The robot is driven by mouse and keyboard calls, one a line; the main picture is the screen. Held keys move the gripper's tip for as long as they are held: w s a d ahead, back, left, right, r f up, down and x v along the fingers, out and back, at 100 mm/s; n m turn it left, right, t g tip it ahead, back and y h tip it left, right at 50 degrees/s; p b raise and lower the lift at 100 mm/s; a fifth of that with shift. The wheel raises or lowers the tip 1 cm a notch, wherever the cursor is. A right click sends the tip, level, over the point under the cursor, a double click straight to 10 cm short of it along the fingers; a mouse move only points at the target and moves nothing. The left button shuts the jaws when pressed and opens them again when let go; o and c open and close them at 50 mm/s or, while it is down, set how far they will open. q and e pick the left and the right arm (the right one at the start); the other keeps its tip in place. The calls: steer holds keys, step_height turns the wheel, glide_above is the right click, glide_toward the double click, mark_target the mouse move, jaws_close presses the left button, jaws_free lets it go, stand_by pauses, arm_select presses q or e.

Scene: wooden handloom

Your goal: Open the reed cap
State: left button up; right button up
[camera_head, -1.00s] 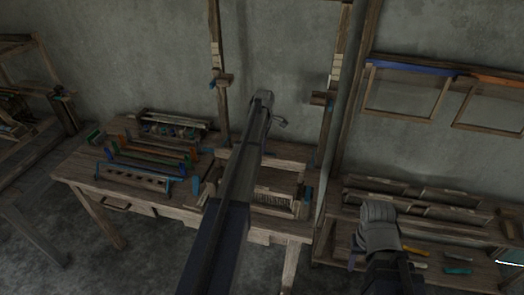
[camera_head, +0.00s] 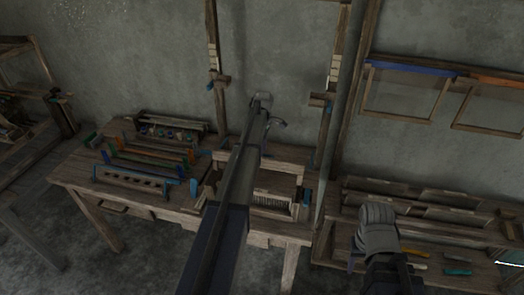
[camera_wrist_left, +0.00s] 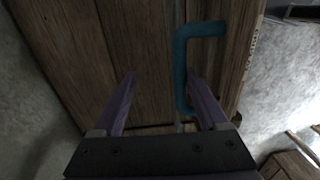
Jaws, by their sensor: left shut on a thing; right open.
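The small wooden loom frame (camera_head: 284,183) stands on the table, with a pale toothed reed (camera_head: 272,203) along its front. I cannot pick out the reed cap in the head view; my left arm crosses in front of the loom and hides its left part. In the left wrist view, a teal U-shaped handle (camera_wrist_left: 179,62) is fixed to a brown wooden part (camera_wrist_left: 140,35).
Coloured, toothed pieces (camera_head: 150,160) lie on the table (camera_head: 75,172) left of the loom. A shelf rack (camera_head: 420,205) stands to the right, below empty wooden frames (camera_head: 402,112) on the wall. Tall posts (camera_head: 222,115) rise behind the table.

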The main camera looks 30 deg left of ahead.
stand_by(0.5)
steer(key=shift+r, duration=0.1)
step_height(320, 180, up, 8)
steer(key=p, duration=0.8)
steer(key=shift+w, duration=0.1)
